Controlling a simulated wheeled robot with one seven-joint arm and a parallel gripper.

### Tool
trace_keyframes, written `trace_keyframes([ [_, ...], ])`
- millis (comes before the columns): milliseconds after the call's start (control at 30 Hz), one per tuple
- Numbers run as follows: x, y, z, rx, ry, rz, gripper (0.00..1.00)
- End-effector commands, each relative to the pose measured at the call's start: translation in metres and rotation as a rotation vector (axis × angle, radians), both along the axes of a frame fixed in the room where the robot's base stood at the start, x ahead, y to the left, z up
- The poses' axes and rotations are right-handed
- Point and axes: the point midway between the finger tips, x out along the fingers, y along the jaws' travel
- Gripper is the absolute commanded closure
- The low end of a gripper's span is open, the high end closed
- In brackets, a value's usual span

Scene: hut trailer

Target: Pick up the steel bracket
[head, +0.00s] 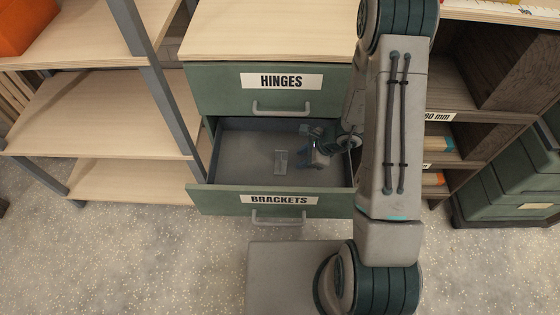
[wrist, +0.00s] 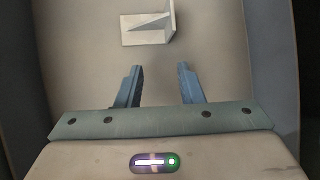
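The steel bracket (head: 281,161) lies in the open drawer labelled BRACKETS (head: 270,201). In the wrist view the bracket (wrist: 149,27) is a pale angled piece with a triangular rib, lying on the drawer floor beyond my fingertips. My gripper (head: 306,150) is inside the drawer opening, to the right of the bracket in the head view. In the wrist view my gripper (wrist: 157,72) has its two blue fingers apart with nothing between them. The fingers do not reach the bracket there. My arm hides the drawer's right end in the head view.
A closed drawer labelled HINGES (head: 230,97) sits directly above the open one. Wooden shelves (head: 110,105) stand on the left, and a dark shelf unit (head: 490,85) on the right. Green bins (head: 500,195) stand at the far right. The drawer floor around the bracket looks clear.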

Motion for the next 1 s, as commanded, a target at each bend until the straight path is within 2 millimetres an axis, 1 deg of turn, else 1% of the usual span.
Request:
trace_keyframes([
  [33, 0.002, 0.007, 0.000, 0.000, 0.000, 0.002, 0.66],
  [100, 0.004, 0.013, 0.000, -0.001, 0.000, 0.000, 0.66],
  [267, 0.007, 0.020, 0.000, -0.001, 0.000, 0.000, 0.66],
  [367, 0.010, 0.029, 0.000, 0.001, -0.001, 0.002, 0.66],
  [600, 0.022, 0.066, 0.001, 0.001, -0.001, 0.002, 0.66],
  [633, 0.022, 0.066, -0.006, -0.001, 0.002, 0.001, 0.66],
  [700, 0.023, 0.068, -0.010, -0.002, 0.002, -0.001, 0.66],
  [900, 0.024, 0.068, -0.010, -0.001, 0.000, -0.002, 0.66],
  [967, 0.024, 0.068, -0.010, -0.001, 0.000, -0.002, 0.83],
  [1000, 0.024, 0.068, -0.010, -0.001, 0.000, -0.002, 0.94],
])
